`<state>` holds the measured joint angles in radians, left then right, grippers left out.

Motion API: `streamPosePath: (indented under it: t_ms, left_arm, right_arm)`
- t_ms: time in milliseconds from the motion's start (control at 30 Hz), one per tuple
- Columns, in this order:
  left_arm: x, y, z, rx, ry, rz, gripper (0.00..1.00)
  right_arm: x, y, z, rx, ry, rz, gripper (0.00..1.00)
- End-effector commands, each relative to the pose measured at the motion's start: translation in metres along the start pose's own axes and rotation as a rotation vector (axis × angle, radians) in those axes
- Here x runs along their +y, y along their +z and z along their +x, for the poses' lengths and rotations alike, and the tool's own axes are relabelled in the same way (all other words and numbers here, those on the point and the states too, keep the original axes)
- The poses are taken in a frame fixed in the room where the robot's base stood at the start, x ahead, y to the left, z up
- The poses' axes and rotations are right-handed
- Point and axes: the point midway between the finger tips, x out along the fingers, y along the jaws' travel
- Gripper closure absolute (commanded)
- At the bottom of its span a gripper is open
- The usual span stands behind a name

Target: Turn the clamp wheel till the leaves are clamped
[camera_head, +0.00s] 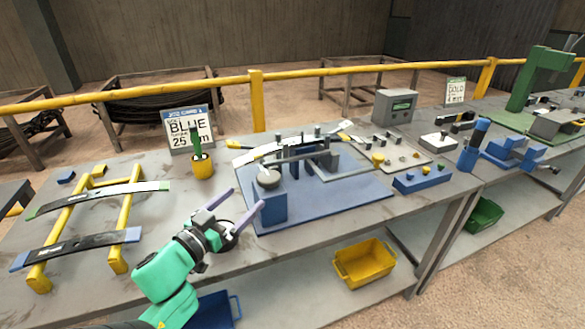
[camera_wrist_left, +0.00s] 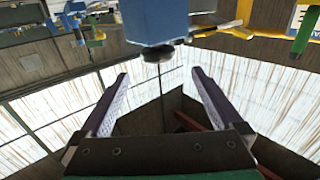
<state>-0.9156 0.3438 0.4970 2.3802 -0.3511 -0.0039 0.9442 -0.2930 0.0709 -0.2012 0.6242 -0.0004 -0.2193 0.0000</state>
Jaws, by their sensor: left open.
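The clamp fixture stands on a blue base plate (camera_head: 355,198). At its near left is a blue block (camera_head: 270,205) with a round grey clamp wheel (camera_head: 268,178) on top. Dark leaves (camera_head: 285,150) lie across the fixture behind the wheel, with upright posts around them. My left gripper (camera_head: 247,197) is open and empty at the near left of the blue block, fingers pointing toward it. In the left wrist view, which looks upside down, the blue block (camera_wrist_left: 155,18) and dark wheel (camera_wrist_left: 158,53) are ahead between the open fingers (camera_wrist_left: 160,74), apart from them.
A yellow rack (camera_head: 125,220) holding two leaf strips is at left. A yellow cup (camera_head: 202,166) and a BLUE sign (camera_head: 189,128) stand behind. A grey display box (camera_head: 395,106), a parts tray (camera_head: 402,150) and a blue vise (camera_head: 515,153) are to the right. A yellow bin (camera_head: 364,263) sits below.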

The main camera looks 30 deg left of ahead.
Motion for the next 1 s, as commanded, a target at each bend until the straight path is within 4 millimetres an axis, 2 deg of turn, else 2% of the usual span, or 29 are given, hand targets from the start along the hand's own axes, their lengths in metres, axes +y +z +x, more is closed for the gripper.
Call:
streamPosePath:
  t_ms: [167,400,600,767,1000]
  left_arm:
    - [0.000,-0.003,0.024,0.004,0.002,0.004,0.00]
    - [0.000,-0.004,0.087,0.005,0.002,0.003,0.00]
    - [0.000,-0.003,0.130,0.003,0.001,0.001,0.00]
    - [0.000,-0.002,0.144,0.001,0.001,0.000,0.00]
    - [0.001,-0.001,0.144,0.000,0.001,0.000,0.00]
  right_arm:
    - [0.002,0.003,-0.004,-0.005,0.002,-0.001,0.00]
    - [0.007,0.011,-0.009,-0.019,0.009,-0.004,0.00]
    - [0.007,0.010,-0.011,-0.018,0.009,-0.003,0.00]
    - [0.007,0.009,-0.012,-0.017,0.010,-0.003,0.00]
    - [0.007,0.008,-0.012,-0.015,0.009,-0.002,0.00]
